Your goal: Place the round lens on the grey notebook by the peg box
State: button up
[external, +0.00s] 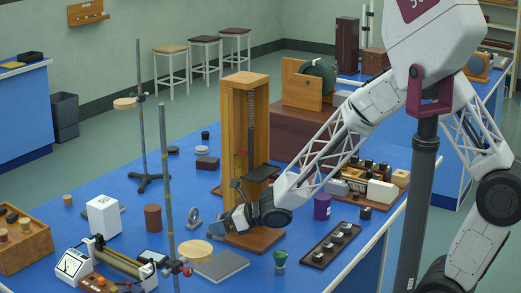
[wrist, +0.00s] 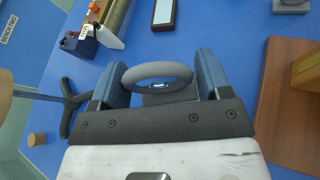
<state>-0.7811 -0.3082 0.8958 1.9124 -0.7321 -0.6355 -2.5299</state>
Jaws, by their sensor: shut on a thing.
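The round lens, a grey ring (wrist: 160,71) around a pale centre, sits between the two blue finger pads in the wrist view. My gripper (wrist: 160,82) is shut on it. In the external view my gripper (external: 220,227) is above the bench, beside the wooden stand's base; the held lens is hard to make out there. The grey notebook (external: 224,266) lies flat, below my gripper in the picture. A wooden box (external: 38,244) with several cylindrical pieces is at the far left. A dark tray with several round pieces (external: 332,245) is right of the notebook. Which is the peg box is unclear.
A rod stand (external: 166,170) with a wooden disc (external: 195,251) rises left of the notebook. A grey ring on a foot (external: 193,217) shows left of my gripper. The tall wooden stand (external: 245,130) is behind my gripper.

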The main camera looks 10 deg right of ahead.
send_over(222, 263)
jog(key=shift+s+f, duration=0.1)
jog(key=shift+f, duration=3.05)
jog(key=shift+f, duration=1.85)
jog(key=shift+f, duration=0.1)
jog(key=o, duration=1.1)
jog(key=shift+c, duration=0.2)
